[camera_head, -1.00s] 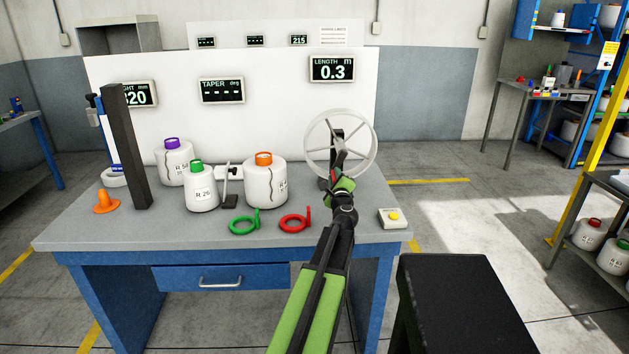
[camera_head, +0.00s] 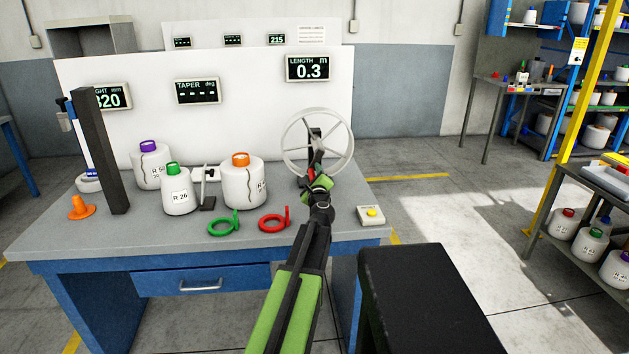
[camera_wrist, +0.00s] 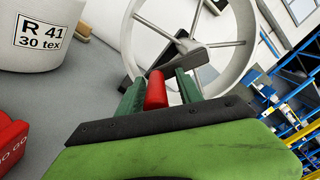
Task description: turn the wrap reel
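The wrap reel (camera_head: 349,130) is a pale spoked wheel at the right end of the bench, and its rim and spokes also show in the wrist view (camera_wrist: 241,62). My gripper (camera_head: 317,182) is at the lower front of the reel. In the wrist view its green fingers (camera_wrist: 159,88) stand on either side of the reel's red handle (camera_wrist: 155,91). I cannot tell whether both fingers press on the handle. The length display (camera_head: 309,68) behind the reel reads 0.3 m.
Bobbins with orange (camera_head: 241,182), green (camera_head: 176,194) and purple (camera_head: 150,165) caps stand left of the reel. A green ring (camera_head: 223,228) and a red ring (camera_head: 273,226) lie near the bench (camera_head: 60,243) front. A yellow-button box (camera_head: 370,215) sits right; a dark block (camera_head: 425,290) stands in front.

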